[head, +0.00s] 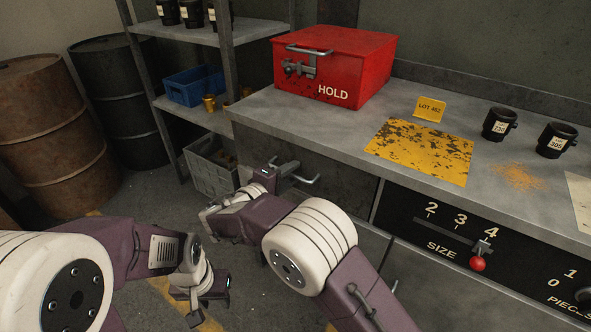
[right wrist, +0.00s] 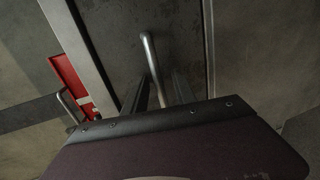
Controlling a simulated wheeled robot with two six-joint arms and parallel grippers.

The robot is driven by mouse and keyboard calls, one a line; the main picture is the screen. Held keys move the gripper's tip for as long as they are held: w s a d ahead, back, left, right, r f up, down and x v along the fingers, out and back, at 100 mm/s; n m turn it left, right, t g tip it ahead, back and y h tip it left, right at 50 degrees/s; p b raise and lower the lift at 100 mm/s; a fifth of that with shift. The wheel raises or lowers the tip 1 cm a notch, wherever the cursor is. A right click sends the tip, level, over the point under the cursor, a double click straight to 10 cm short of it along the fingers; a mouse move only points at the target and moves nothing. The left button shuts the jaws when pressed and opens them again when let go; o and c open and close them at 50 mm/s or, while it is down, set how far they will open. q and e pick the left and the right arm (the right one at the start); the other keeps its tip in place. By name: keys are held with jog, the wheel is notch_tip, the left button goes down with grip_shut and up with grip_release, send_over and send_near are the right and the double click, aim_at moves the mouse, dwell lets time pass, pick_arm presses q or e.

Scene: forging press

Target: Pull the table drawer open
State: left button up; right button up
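The table drawer (head: 345,190) has a dark front under the grey tabletop and looks flush with the table. Its metal bar handle (head: 305,180) sticks out at the left of the front. My right gripper (head: 285,168) is at this handle. In the right wrist view the handle (right wrist: 151,62) runs between the two dark fingers of my right gripper (right wrist: 161,92), which stand apart with a gap visible beside the bar. My left gripper (head: 222,287) hangs low over the floor, away from the drawer; its finger opening is too small to judge.
A red HOLD box (head: 335,65), yellow mat (head: 420,150) and dark cups (head: 498,124) stand on the tabletop (head: 300,115). A grey crate (head: 207,172) and shelf (head: 165,105) are left of the table. A red-knobbed size lever (head: 478,263) is right of the drawer.

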jog(key=shift+s, duration=0.1)
jog(key=shift+c, duration=0.6)
grip_shut()
dwell(0.6)
